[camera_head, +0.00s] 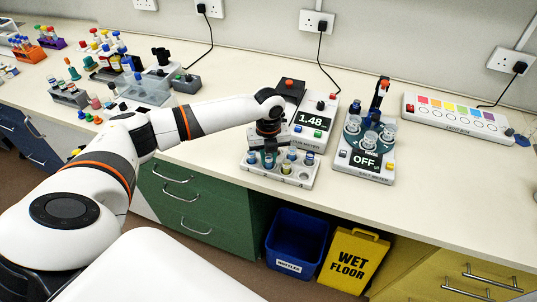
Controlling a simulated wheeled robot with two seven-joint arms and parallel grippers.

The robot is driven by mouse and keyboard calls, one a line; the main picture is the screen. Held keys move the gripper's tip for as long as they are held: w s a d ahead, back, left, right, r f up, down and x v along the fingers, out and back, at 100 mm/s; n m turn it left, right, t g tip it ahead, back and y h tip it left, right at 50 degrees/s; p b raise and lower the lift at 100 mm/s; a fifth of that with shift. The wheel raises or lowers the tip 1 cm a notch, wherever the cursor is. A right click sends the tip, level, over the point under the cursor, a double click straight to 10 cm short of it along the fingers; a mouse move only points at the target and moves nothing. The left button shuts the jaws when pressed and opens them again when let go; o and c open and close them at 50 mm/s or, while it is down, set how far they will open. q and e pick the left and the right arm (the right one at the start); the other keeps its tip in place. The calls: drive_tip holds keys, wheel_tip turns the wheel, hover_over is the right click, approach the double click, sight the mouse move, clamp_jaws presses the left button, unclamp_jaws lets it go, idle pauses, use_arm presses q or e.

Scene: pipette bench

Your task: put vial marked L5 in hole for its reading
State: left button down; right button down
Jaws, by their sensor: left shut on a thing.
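My left gripper (268,146) points down over the back left of a white vial rack (262,171) near the bench's front edge. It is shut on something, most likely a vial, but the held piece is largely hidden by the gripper. Several small capped vials (291,154) stand in the rack; their marks are too small to read. Behind the rack a white meter (312,132) shows 1.48. To its right, another meter (364,173) shows OFF and carries a round teal holder with clear glass vessels. My right gripper is not in view.
A long white box (458,116) with coloured patches and a row of round spots lies at the back right. Racks, bottles and a clear box (146,90) crowd the left bench. Bare bench lies right of the OFF meter. Blue (297,240) and yellow (352,260) floor items stand below.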

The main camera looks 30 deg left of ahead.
use_arm(q)
drive_tip(key=shift+f, duration=0.15)
drive_tip(key=c, duration=1.3)
unclamp_jaws()
drive_tip(key=shift+o, duration=0.2)
drive_tip(key=shift+r, duration=0.4)
wheel_tip(320, 180, up, 12)
drive_tip(key=b, duration=0.2)
drive_tip(key=shift+b, duration=0.4)
drive_tip(key=shift+f, duration=0.1)
